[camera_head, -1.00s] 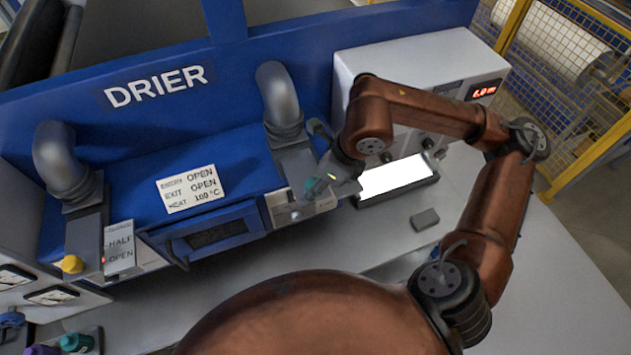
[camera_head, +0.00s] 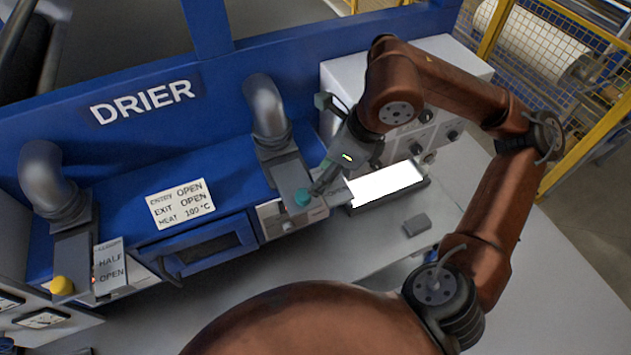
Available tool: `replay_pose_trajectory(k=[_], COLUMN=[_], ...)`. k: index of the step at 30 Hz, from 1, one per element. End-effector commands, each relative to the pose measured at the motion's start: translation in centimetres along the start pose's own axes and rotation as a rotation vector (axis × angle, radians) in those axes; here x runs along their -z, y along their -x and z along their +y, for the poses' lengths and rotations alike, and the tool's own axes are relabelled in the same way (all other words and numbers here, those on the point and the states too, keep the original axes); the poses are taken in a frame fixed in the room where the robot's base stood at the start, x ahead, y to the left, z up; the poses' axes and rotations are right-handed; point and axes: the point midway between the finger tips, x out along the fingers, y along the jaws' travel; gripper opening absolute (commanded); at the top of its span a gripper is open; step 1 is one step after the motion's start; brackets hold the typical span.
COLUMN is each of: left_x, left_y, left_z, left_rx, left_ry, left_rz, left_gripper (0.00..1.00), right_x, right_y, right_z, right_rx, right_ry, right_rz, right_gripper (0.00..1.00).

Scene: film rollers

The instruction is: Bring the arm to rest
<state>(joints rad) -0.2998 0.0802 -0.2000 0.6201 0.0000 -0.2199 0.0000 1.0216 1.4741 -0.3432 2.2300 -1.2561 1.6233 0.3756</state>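My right arm (camera_head: 490,215) comes in from the right and bends back over the bench. Its gripper (camera_head: 322,186) points down and left, close to the teal knob (camera_head: 302,197) on the right-hand unit of the blue drier (camera_head: 225,165). The fingertips are small and dark against the panel. I cannot tell whether they are open or shut, or whether they touch the knob. My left gripper is not in view.
A grey box (camera_head: 350,78) with dials stands behind my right arm. A lit white panel (camera_head: 388,183) and a small grey block (camera_head: 417,224) lie on the bench. A yellow knob (camera_head: 62,286) is at left. A yellow fence (camera_head: 505,40) stands at upper right.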

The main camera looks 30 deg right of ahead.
Motion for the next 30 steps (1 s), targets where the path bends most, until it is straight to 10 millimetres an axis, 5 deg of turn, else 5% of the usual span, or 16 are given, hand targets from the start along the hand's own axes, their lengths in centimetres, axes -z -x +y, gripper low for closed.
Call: replay_pose_trajectory(k=[21,30], left_x=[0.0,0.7], left_y=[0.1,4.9], left_z=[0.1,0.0], left_rx=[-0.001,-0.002], left_ry=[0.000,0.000], left_rz=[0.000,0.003], left_gripper=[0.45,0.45], right_x=[0.0,-1.9], right_y=[1.2,5.8], right_z=[0.1,0.1], right_rx=[-0.001,0.001], right_ry=[0.001,0.001], right_rz=[0.001,-0.002], right_gripper=[0.45,0.45])
